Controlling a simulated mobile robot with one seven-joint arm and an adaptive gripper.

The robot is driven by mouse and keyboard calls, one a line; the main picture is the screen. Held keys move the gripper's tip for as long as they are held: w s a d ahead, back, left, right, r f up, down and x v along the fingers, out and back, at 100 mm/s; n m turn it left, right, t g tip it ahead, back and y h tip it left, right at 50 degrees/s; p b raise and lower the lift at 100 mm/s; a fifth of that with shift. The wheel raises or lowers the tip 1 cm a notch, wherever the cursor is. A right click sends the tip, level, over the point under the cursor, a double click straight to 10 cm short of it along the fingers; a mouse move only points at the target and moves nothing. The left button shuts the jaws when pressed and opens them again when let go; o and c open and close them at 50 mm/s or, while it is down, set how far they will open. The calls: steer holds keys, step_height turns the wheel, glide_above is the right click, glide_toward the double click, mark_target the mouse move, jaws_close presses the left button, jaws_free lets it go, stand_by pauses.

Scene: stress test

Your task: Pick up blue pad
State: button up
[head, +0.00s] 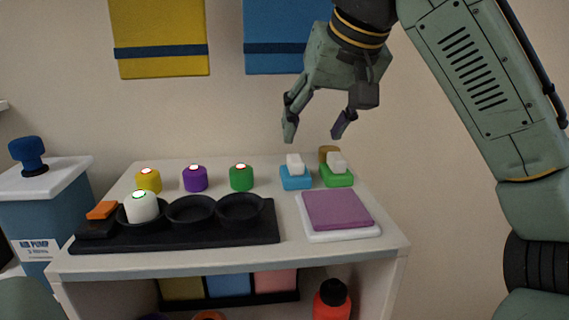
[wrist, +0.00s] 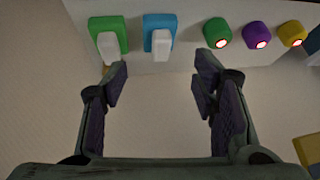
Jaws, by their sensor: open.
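A small blue pad (head: 295,182) with a white block-shaped grip on top sits at the back of the white table, left of a like green pad (head: 337,179). In the wrist view the blue pad (wrist: 153,22) is at the top, just beyond the space between my fingers, with the green pad (wrist: 121,33) to its left. My gripper (head: 316,130) is open and empty, above and apart from the blue pad. Both fingers show in the wrist view (wrist: 160,82). Nothing covers the blue pad.
Green (head: 241,177), purple (head: 195,178) and yellow (head: 149,180) lit buttons stand to the left. A black tray (head: 262,232) with round wells is in front. A purple slab (head: 336,209) lies at right front. A tan cylinder (head: 328,152) stands behind the green pad.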

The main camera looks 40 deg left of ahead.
mark_target(299, 158)
steer(key=x, duration=0.5)
steer(key=shift+w+a+f, duration=0.1)
steer(key=shift+a+f, duration=0.05)
steer(key=shift+a, duration=0.05)
steer(key=p+x, duration=0.2)
steer(key=x, duration=0.2)
steer(key=shift+w+a, duration=0.25)
steer(key=shift+w+a+f, duration=0.1)
steer(key=shift+a+f, duration=0.15)
steer(key=shift+f, duration=0.1)
steer(key=shift+c, duration=0.6)
steer(key=c, duration=0.8)
